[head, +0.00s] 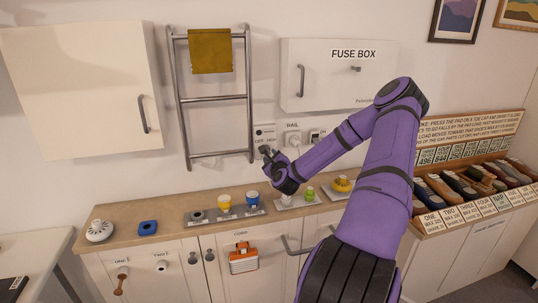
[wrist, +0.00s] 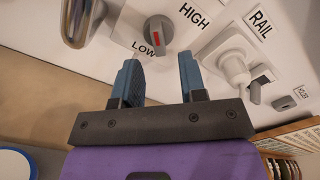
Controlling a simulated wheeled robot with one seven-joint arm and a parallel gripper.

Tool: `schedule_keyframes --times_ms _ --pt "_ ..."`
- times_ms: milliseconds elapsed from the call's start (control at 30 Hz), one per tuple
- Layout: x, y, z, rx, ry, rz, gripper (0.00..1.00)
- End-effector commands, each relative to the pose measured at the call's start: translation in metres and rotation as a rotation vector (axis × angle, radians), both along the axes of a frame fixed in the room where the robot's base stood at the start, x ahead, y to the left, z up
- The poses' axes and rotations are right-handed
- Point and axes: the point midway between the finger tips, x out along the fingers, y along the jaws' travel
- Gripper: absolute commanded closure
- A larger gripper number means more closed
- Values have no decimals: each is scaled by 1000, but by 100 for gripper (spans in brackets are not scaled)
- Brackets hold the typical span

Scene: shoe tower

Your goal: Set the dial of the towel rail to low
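The towel rail (head: 181,100) is a metal ladder on the wall with a mustard towel (head: 210,51) over its top. Its dial (wrist: 158,30) is a round grey knob with a red mark, between the labels LOW and HIGH in the wrist view. The red mark lies on the lower part of the knob, on the side near LOW; its exact setting is hard to tell. My gripper (wrist: 158,62) is open and empty, its fingertips just short of the dial, one to each side. In the head view my gripper (head: 265,151) is at the wall and partly covers the dial's panel.
A white plug (wrist: 235,68) sits in the socket labelled RAIL, close to my right finger. A metal rail post (wrist: 82,22) stands to the left. Below, the counter (head: 175,217) holds cups and small items. The fuse box (head: 335,85) hangs above right.

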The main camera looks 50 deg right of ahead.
Motion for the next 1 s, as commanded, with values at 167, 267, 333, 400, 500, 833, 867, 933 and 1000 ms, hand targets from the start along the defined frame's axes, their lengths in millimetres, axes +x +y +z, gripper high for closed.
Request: schedule_keyframes --times_ms 167,267,333,400,500,833,867,933,1000 --pt "22 -13 0 -2 -1 0 62" --pt "29 -17 0 -1 0 1 62" --pt "32 -19 0 -1 1 1 62" --pt "34 -20 0 -1 1 1 62" --pt "34 -20 0 0 1 1 62" --pt "34 -20 0 0 1 1 100" --pt "34 -20 0 0 1 1 100" --pt "34 -20 0 0 1 1 100" --pt "34 -20 0 -1 2 1 100"
